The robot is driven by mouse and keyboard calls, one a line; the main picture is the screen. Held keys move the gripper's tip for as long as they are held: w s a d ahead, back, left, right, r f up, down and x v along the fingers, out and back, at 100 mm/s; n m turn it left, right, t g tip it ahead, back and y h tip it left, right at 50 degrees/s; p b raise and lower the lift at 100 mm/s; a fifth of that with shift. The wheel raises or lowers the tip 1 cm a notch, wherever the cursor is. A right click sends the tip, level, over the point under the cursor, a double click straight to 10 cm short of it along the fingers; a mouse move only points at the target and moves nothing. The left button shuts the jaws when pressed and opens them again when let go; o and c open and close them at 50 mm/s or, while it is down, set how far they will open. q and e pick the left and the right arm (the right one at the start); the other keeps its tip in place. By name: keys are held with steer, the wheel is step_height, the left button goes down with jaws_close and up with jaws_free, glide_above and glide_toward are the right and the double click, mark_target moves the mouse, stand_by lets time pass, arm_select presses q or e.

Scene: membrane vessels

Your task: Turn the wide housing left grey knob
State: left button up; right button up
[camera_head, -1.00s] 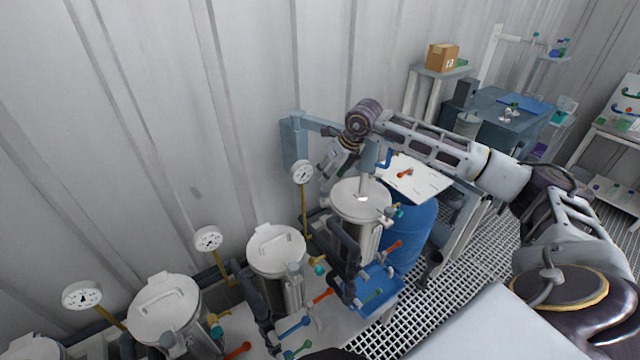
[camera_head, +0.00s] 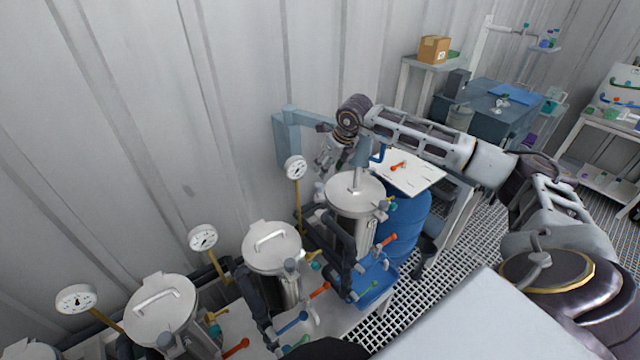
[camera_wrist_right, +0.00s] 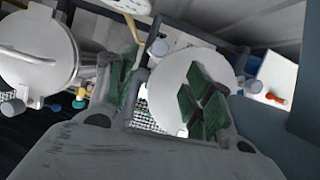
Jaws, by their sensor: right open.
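Several silver lidded vessels stand in a row along the wall; I cannot tell for sure which is the wide housing. The rightmost vessel (camera_head: 355,192) has my right gripper (camera_head: 322,178) just behind and left of its lid. In the right wrist view, my right gripper (camera_wrist_right: 160,92) has its green-padded fingers spread, with a round lid (camera_wrist_right: 165,95) showing between and behind them. A small grey knob (camera_wrist_right: 160,47) shows beyond the gap, apart from the fingers. Another grey knob (camera_wrist_right: 253,86) is right of the lid. My left gripper is out of view.
A gauge (camera_head: 295,168) on a yellow stem stands close left of my right gripper. A blue-grey wall bracket (camera_head: 287,140) is behind it. A middle vessel (camera_head: 271,247), dark pipes and coloured valve handles crowd the left. A blue barrel (camera_head: 408,225) stands to the right.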

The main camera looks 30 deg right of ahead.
mark_target(319, 185)
steer(key=p+x, duration=0.2)
steer(key=x, duration=0.9)
steer(key=shift+f, duration=0.25)
steer(key=c, duration=1)
steer(key=shift+w+a+f+m+h+b, duration=0.1)
steer(key=shift+m+h+b, duration=0.45)
steer(key=shift+m+b, duration=0.8)
steer(key=shift+a+f+m+h+b, duration=0.1)
steer(key=shift+m+h+b, duration=0.45)
steer(key=shift+m+b, duration=0.8)
steer(key=shift+r+m+g+h+b, duration=0.2)
steer(key=shift+m+g+h+b, duration=0.3)
steer(key=shift+m+b, duration=0.85)
steer(key=shift+m+p, duration=0.4)
steer(key=shift+m, duration=0.05)
